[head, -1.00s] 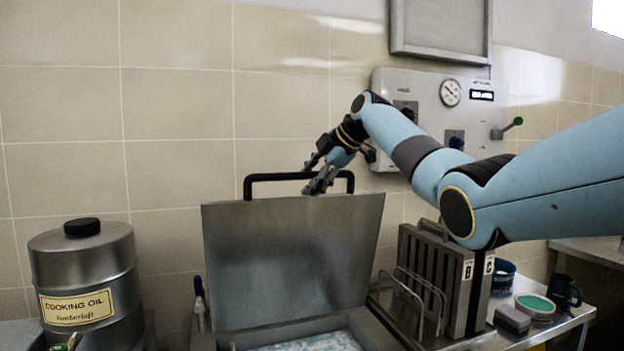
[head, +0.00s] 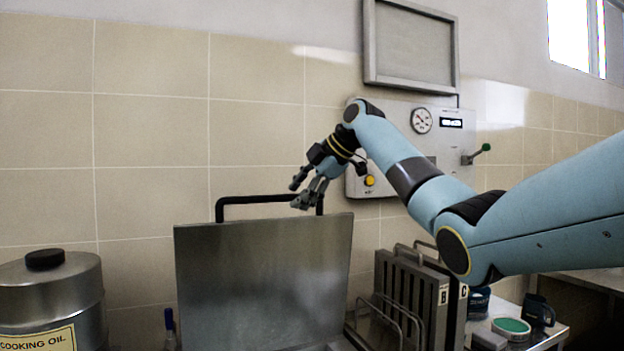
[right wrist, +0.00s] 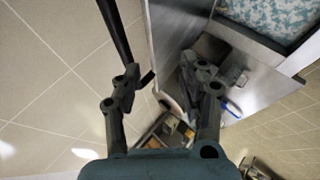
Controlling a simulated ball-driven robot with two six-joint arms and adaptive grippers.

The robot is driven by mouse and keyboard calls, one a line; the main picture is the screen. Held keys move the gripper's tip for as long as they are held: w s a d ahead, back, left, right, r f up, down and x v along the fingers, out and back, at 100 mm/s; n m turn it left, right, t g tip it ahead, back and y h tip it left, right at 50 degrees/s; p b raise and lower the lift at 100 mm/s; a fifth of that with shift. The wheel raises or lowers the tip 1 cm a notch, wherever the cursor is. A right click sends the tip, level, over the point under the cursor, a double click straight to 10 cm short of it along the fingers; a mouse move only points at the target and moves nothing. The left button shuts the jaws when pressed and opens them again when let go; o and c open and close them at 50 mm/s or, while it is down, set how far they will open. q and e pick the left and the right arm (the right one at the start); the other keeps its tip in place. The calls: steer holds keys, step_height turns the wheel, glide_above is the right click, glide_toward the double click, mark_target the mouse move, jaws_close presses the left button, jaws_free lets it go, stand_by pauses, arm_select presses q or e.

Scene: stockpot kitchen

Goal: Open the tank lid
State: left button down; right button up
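The tank lid (head: 265,280) is a grey metal panel standing raised, nearly upright, with its black bar handle (head: 262,199) along the top edge. My right gripper (head: 298,194) is at the right part of the handle, its fingers apart. In the right wrist view, the right gripper (right wrist: 162,85) is open with nothing between its fingertips. The handle (right wrist: 115,32) and lid (right wrist: 170,30) run beyond the fingers there. The tank's blue-and-white contents (right wrist: 265,15) show at the upper right. The tank opening is mostly below the head view. My left gripper is not in view.
A cooking oil canister (head: 52,295) stands at left. A rack of upright grey panels (head: 410,295) stands right of the lid, near a green-topped round tin (head: 511,327) and a dark mug (head: 538,309). A control panel (head: 438,150) is on the wall behind my right arm.

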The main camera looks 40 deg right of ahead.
steer(key=v, duration=0.6)
